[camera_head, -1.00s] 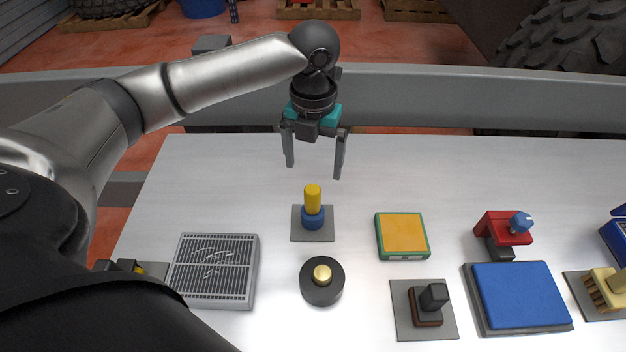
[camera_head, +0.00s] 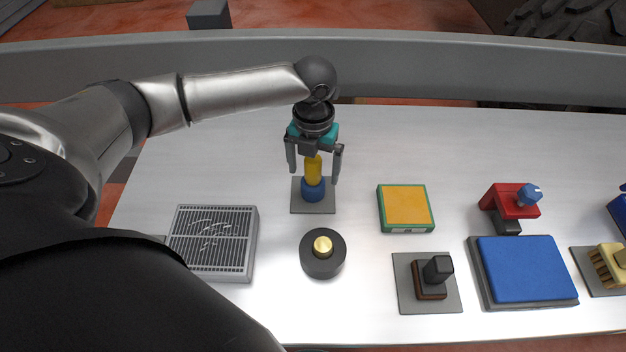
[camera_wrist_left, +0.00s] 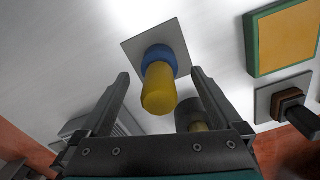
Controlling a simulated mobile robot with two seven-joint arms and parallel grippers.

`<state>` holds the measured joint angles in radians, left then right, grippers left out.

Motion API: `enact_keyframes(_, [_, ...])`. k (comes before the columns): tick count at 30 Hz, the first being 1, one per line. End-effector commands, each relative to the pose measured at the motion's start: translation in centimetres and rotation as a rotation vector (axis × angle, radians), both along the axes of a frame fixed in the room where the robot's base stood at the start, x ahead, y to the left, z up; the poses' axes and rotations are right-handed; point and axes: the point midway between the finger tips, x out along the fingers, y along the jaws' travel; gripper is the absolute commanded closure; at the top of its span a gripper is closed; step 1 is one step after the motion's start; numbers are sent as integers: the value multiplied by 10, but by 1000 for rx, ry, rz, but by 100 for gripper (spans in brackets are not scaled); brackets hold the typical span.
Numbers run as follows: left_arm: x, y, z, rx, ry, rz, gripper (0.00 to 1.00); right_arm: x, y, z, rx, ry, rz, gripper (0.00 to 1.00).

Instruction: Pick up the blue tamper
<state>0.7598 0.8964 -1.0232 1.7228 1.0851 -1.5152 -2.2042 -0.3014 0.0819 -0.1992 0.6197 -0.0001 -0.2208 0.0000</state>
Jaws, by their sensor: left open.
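The blue tamper (camera_head: 313,189) has a blue base and a yellow handle (camera_head: 313,168). It stands upright on a thin grey square plate (camera_head: 299,206) on the white table. In the left wrist view, the tamper (camera_wrist_left: 158,88) shows between the two fingers. My left gripper (camera_head: 313,176) is open, with its fingers pointing down on either side of the yellow handle. I see a gap between each finger and the handle in the wrist view. My right gripper is not in view.
In front of the tamper is a black round piece with a brass knob (camera_head: 322,245). A grey grille (camera_head: 212,243) lies at the left, a green-edged orange pad (camera_head: 405,206) at the right. Farther right are a dark stamp-like tool (camera_head: 437,271), a red device (camera_head: 511,199) and a blue pad (camera_head: 526,268).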

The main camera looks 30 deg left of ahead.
Motion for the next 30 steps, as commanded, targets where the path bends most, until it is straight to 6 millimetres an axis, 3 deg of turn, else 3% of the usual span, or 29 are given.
enact_keyframes(3, [-2, 1, -23, 1, 3, 1, 1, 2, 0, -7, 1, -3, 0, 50])
enact_keyframes(6, [-1, 1, -33, 1, 1, 1, 1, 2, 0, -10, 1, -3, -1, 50])
enact_keyframes(13, [-1, 1, -33, 1, -1, 0, 2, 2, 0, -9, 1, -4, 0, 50])
enact_keyframes(30, [-1, 1, -33, 2, -1, 0, 66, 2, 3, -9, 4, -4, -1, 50])
